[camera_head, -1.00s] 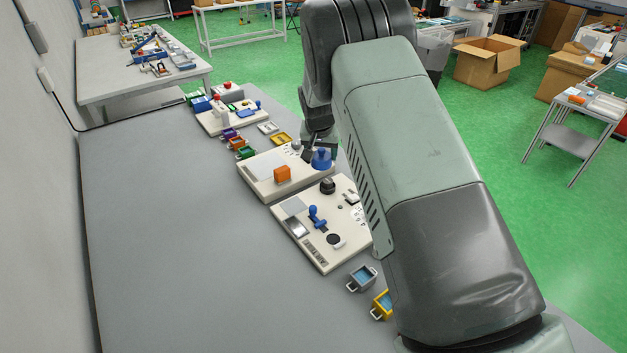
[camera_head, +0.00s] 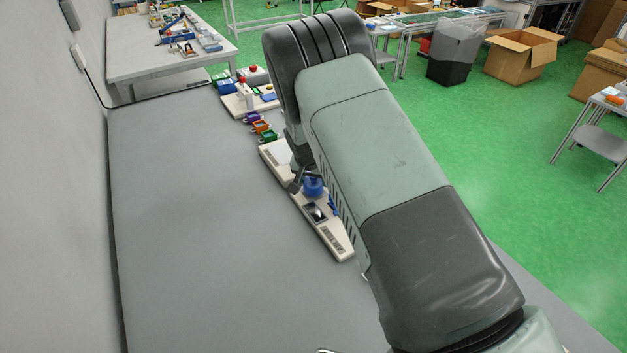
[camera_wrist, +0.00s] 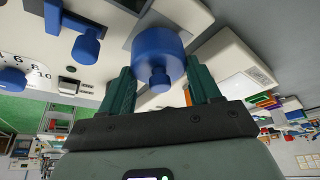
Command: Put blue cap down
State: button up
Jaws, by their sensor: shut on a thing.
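The blue cap (camera_wrist: 158,54) is between the two fingers of my gripper (camera_wrist: 158,88) in the wrist view. My gripper is shut on it. In the head view the blue cap (camera_head: 313,187) shows just below my gripper (camera_head: 302,180), over the nearer white panel (camera_head: 335,238). In the wrist view the panel's surface (camera_wrist: 110,12) is close to the cap. I cannot tell whether the cap touches it. My arm hides much of the panels in the head view.
A blue lever (camera_wrist: 87,46) and a dial with a blue knob (camera_wrist: 12,80) are beside the cap. Small coloured bins (camera_head: 262,127) and another panel (camera_head: 245,101) stand farther back. The grey table (camera_head: 200,220) is clear on the left.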

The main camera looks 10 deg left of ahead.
jog(key=shift+f, duration=0.55)
jog(key=shift+f, duration=0.15)
jog(key=o, duration=1)
jog(key=v, duration=1.2)
jog(key=shift+r, duration=0.25)
